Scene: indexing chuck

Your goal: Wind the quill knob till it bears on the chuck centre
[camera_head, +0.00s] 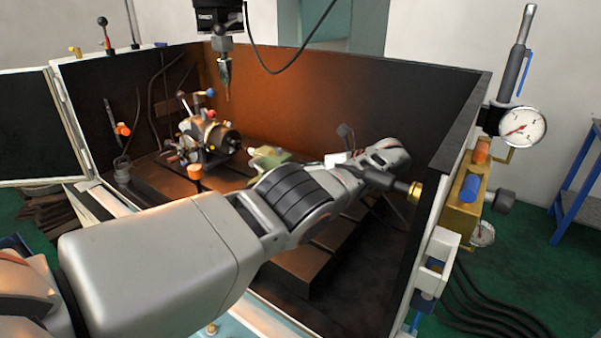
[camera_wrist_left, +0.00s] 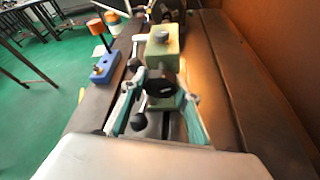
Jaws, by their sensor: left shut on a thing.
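The green tailstock (camera_head: 268,158) stands on the machine table and faces the indexing chuck (camera_head: 222,140). In the left wrist view the tailstock body (camera_wrist_left: 162,45) has a dark round quill knob (camera_wrist_left: 162,85) on its near end. My left gripper (camera_wrist_left: 163,92) has its teal-padded fingers closed on both sides of this knob. In the head view my left gripper (camera_head: 334,159) is to the right of the tailstock, and the knob cannot be made out there. The chuck lies beyond the tailstock; any gap at the chuck centre is hidden. My right gripper is in neither view.
A dark spindle with a pointed tool (camera_head: 226,75) hangs above the table. Dark enclosure walls (camera_head: 330,95) stand behind and to the right. A blue block (camera_wrist_left: 105,68) sits left of the tailstock. A dial gauge (camera_head: 522,126) is outside the right wall.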

